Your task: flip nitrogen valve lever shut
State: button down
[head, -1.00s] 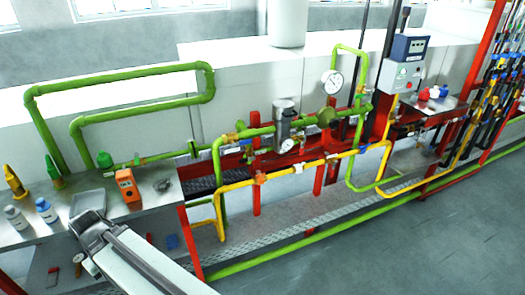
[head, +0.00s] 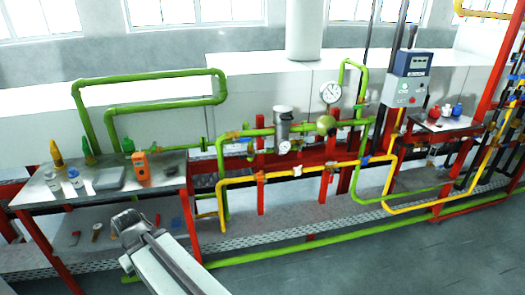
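Green pipes (head: 150,103) and a yellow pipe (head: 240,180) run along a red frame in the head view. My gripper (head: 128,219) is at the lower left, in front of the bench and apart from the pipes. Its fingers are too unclear to show whether they are open.
A metal bench (head: 40,195) at left holds bottles, cones and an orange device (head: 142,170); a lower shelf holds small tools. A gauge (head: 330,92) and a control box (head: 403,90) stand above the pipes. A low green pipe (head: 340,238) runs along the floor. The floor (head: 430,260) at right is clear.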

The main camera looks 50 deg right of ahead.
aim_at(242, 140)
jog(key=u, duration=0.15)
jog(key=i, duration=0.95)
jog(key=z, duration=0.1)
